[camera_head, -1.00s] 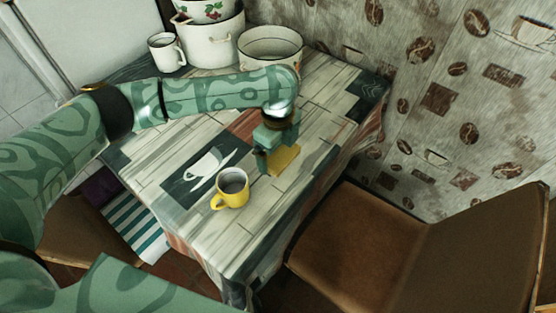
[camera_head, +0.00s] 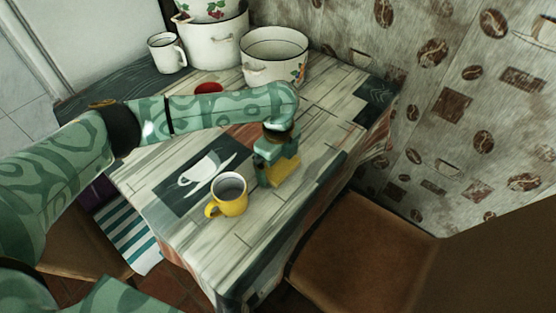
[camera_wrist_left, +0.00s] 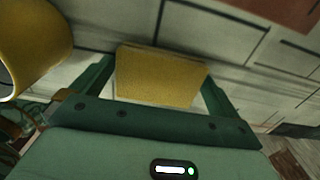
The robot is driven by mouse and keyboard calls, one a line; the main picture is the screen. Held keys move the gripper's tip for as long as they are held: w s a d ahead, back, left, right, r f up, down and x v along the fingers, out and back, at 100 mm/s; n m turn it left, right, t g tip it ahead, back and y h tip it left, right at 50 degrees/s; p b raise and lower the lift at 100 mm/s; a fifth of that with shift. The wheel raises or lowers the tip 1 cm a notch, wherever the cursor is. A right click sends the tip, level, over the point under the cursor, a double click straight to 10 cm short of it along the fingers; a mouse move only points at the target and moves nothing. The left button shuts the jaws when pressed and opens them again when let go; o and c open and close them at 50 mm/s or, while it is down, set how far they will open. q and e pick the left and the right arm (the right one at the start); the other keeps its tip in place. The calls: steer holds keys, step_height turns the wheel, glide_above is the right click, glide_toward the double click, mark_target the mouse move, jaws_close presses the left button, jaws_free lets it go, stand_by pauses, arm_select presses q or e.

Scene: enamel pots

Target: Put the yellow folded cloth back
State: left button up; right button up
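The yellow folded cloth (camera_head: 281,173) is a small, thick block on the patterned table (camera_head: 240,240), right of the yellow mug (camera_head: 230,199). My left gripper (camera_head: 275,164) points down over it and partly hides it. In the left wrist view the cloth (camera_wrist_left: 160,76) lies between the two fingers of the left gripper (camera_wrist_left: 160,85). Whether a finger touches the cloth is hard to tell. My right gripper is not in view.
White enamel pots (camera_head: 272,57) and a white mug (camera_head: 166,53) stand at the table's back. A red item (camera_head: 208,88) lies behind my left forearm. The yellow mug is close to the left gripper. A brown chair (camera_head: 350,245) stands at the right.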

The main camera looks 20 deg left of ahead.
mark_target(279, 163)
arm_select(q)
steer(key=shift+r, duration=0.15)
step_height(279, 163, up, 12)
steer(key=p, duration=0.6)
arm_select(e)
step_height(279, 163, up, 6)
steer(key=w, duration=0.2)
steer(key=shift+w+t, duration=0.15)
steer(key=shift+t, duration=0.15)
arm_select(q)
steer(key=shift+d, duration=0.1)
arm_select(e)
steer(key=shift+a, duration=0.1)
